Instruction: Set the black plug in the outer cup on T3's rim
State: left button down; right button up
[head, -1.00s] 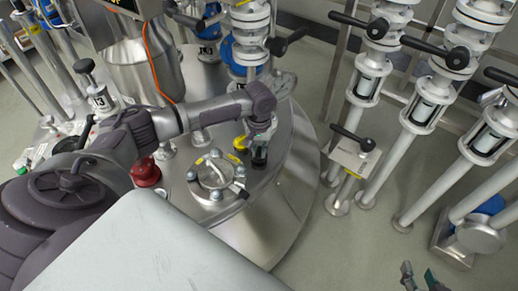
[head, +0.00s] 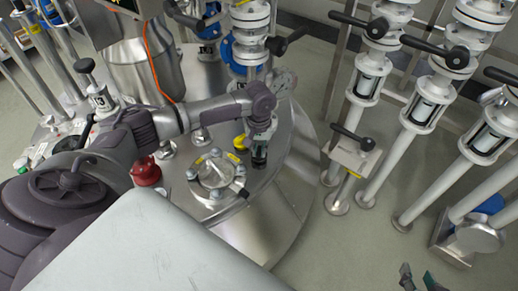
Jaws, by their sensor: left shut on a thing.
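My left gripper (head: 260,152) points down at the right part of the steel lid of vessel T3 (head: 285,165), near its rim. It is shut on a small dark thing, apparently the black plug (head: 259,164), just above or at the lid. The fingers and plug hide what is directly beneath, so I cannot tell whether the plug sits in the outer cup. A yellow piece (head: 239,142) is just left of the gripper. My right gripper (head: 418,278) shows at the bottom edge, its two fingers apart, empty over the floor.
A pressure gauge (head: 284,82) and valve stack (head: 250,40) stand behind. Pipes with sight glasses (head: 424,108) stand at right.

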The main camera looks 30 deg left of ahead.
jog(key=shift+s+d+f, duration=0.15)
jog(key=shift+s+f, duration=0.1)
jog(key=shift+s, duration=0.05)
dwell(0.6)
pick_arm(q)
jog(key=c, duration=1.1)
grip_release()
jog(key=shift+o, duration=0.2)
pick_arm(e)
jog(key=shift+g, duration=0.3)
